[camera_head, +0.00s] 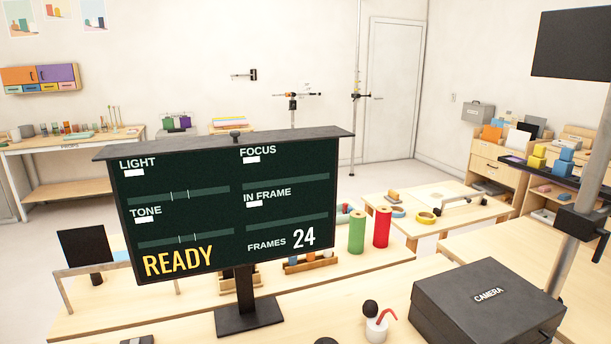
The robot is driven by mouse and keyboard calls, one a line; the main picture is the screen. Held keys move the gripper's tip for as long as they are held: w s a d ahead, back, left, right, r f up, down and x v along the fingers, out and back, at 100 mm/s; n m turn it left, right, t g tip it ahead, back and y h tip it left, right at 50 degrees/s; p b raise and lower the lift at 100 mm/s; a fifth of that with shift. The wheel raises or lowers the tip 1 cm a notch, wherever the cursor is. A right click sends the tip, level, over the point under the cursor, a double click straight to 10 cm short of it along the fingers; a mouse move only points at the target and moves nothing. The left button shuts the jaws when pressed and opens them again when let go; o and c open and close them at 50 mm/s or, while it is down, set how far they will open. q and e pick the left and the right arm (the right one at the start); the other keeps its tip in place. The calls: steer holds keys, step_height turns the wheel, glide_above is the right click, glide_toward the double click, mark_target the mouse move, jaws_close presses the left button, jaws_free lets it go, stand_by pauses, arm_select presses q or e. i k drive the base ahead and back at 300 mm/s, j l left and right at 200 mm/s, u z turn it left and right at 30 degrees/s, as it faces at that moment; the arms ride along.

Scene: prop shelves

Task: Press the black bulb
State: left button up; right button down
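A small black bulb (370,307) shows near the bottom edge of the head view, right of centre. It sits at the upper left of a small white round object (377,329) with a bent red tube (388,316). I cannot tell how the bulb is joined to it. They stand on the front wooden table, left of a black box labelled CAMERA (488,296). Neither of my grippers can be made out in this view.
A dark display panel (240,227) reading READY and FRAMES 24 stands left of the bulb on a black foot (249,317). Green (356,231) and red (381,227) rolls stand behind. A pole (573,258) rises at right. Small dark shapes at the bottom edge are cut off.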

mark_target(369, 307)
steer(key=i+l+u, duration=0.1)
steer(key=l+u, duration=0.3)
steer(key=l, duration=0.15)
steer(key=l+u, duration=0.35)
steer(key=l, duration=0.25)
steer(key=i, duration=0.05)
